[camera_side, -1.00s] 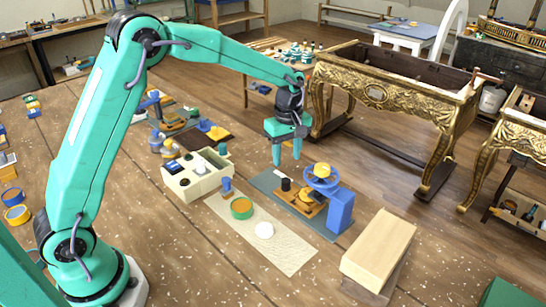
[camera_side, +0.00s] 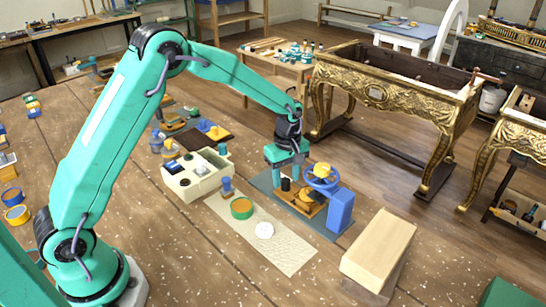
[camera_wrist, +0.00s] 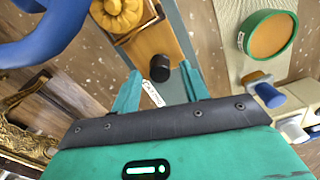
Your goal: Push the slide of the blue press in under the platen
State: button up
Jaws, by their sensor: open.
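The blue press (camera_side: 341,211) stands on a blue-grey mat (camera_side: 262,182). Its blue handwheel (camera_side: 322,184) also shows in the wrist view (camera_wrist: 45,40). The wooden slide (camera_side: 309,208) extends from the press towards my gripper and has a black knob (camera_side: 285,185) at its near end. In the wrist view, the knob (camera_wrist: 159,68) lies just beyond my fingertips, and a yellow piece (camera_wrist: 120,14) shows farther along the slide. I cannot see the platen clearly. My gripper (camera_side: 287,178) is open, low at the knob end; contact with the knob is not clear.
A cream box (camera_side: 197,175) stands left of the mat. A cream sheet (camera_side: 285,250) carries a green-rimmed orange dish (camera_side: 242,208) and a white disc (camera_side: 264,230). A pale wooden block (camera_side: 379,246) stands right of the press. A small lettered tag (camera_wrist: 152,93) lies between my fingers.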

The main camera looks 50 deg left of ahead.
jog(key=shift+f, duration=0.2)
grip_shut()
jog(key=shift+d, duration=2)
grip_release()
jog(key=shift+r, duration=0.1)
notch_tip(320, 180, up, 8)
